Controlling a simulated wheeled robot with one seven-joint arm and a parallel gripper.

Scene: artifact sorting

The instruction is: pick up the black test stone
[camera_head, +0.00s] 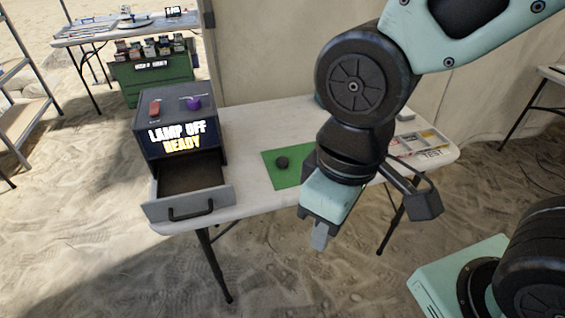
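The black test stone (282,162) looks like a small dark round lump. It lies on a green mat (290,179) on the white folding table. My gripper (320,236) hangs in front of the table's near edge, to the right of the stone and lower in the picture, apart from it. One grey finger shows below its mint-coloured body; I cannot see a gap between fingers. My arm hides the right side of the mat.
A dark box (180,128) reading "LAMP OFF READY" stands left on the table, its empty-looking drawer (190,205) pulled open. A sectioned tray (419,144) lies at the right, partly behind my arm. A green crate (152,82) stands under a back table.

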